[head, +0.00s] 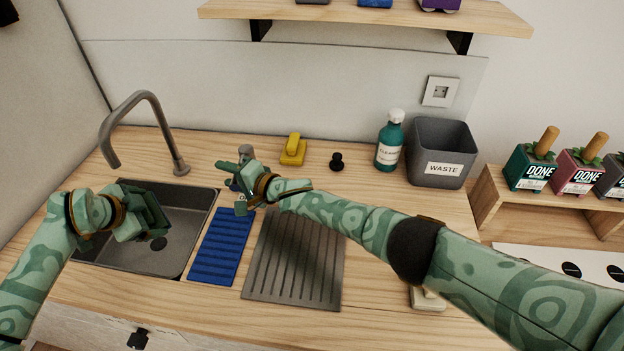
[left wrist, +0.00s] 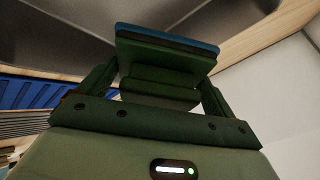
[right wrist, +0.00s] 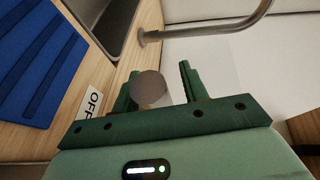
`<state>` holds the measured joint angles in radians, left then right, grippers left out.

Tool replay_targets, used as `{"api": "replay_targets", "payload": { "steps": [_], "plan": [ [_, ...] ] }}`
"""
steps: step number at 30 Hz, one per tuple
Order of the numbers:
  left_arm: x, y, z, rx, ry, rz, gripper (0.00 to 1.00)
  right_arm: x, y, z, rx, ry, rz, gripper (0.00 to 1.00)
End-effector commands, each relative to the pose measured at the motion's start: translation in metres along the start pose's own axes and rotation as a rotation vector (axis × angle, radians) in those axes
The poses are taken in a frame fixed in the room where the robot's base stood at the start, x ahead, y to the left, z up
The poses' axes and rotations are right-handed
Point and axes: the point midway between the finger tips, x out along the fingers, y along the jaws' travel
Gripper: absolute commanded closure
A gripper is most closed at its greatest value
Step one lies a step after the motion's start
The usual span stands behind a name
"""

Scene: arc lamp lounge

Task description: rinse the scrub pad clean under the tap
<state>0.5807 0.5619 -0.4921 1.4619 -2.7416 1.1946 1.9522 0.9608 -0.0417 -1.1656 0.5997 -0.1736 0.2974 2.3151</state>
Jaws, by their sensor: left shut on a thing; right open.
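The scrub pad (left wrist: 168,48), green with a thin blue layer, is between the fingers of my left gripper (left wrist: 165,90), which is shut on it. In the head view, my left gripper (head: 148,212) is over the sink (head: 190,215); the pad is hard to tell from the dark fingers there. The grey tap (head: 150,97) arches above the sink, with no water visible. My right gripper (head: 238,178) is open at a grey round knob (right wrist: 152,88), which shows between its fingers in the right wrist view. An OFF label (right wrist: 94,103) lies beside the knob.
A blue ridged mat (head: 218,250) and a grey ridged drainboard (head: 290,265) lie right of the sink. Behind stand a yellow object (head: 292,152), a small black knob (head: 336,161), a cleaner bottle (head: 388,145) and a waste bin (head: 440,150). A white object (head: 428,299) is partly under my right arm.

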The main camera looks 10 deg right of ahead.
Motion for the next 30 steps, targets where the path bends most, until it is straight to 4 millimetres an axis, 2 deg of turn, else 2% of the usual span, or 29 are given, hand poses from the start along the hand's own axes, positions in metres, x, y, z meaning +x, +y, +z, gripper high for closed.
{"api": "replay_targets", "payload": {
  "steps": [1,8,18,30],
  "plan": [
    [0.0,0.0,0.0,0.0,0.0,-0.001,0.34,-0.008,0.002,-0.005,-0.004,0.004,0.003,0.56],
    [0.0,0.0,0.0,0.0,0.0,-0.001,0.34,-0.043,0.003,-0.004,-0.003,0.003,0.006,0.56],
    [0.0,0.0,0.0,0.0,0.0,-0.001,0.34,-0.121,0.003,-0.004,-0.01,0.003,0.009,0.56],
    [0.0,0.0,0.0,0.0,0.0,-0.001,0.34,-0.184,0.032,-0.071,-0.479,0.081,0.068,0.56]
  ]
}}
